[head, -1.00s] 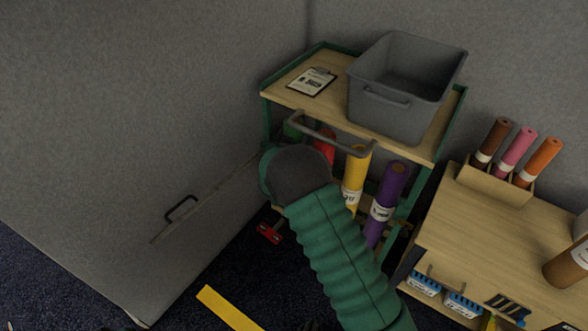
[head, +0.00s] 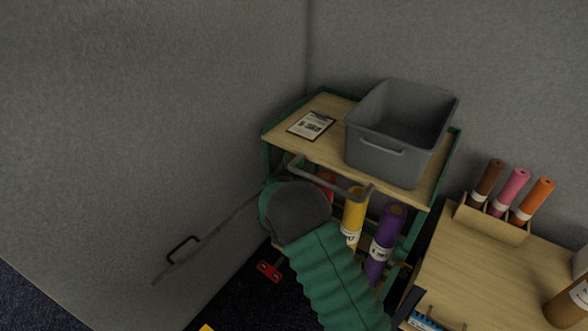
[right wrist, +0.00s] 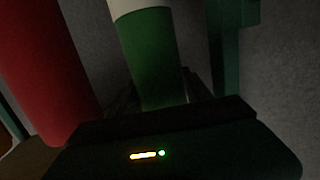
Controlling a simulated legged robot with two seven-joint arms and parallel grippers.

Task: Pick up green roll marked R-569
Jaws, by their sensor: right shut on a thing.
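The green roll (right wrist: 150,60) stands close in front of the right wrist camera, with a pale band at the top of the picture. No marking on it can be read. My right gripper (right wrist: 155,88) is shut on it, with dark fingers on either side. In the head view my green-sleeved right arm reaches into the cart (head: 333,146) below its top shelf and hides the gripper and the roll. A red roll (right wrist: 42,70) stands just left of the green one. My left gripper is not in view.
The yellow roll (head: 354,212) and purple roll (head: 385,243) stand in the cart right of my arm. The cart's handle (head: 325,178) crosses above my forearm. A grey bin (head: 385,158) and clipboard (head: 311,125) are on top. A grey wall stands close left; a wooden table (head: 465,265) is right.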

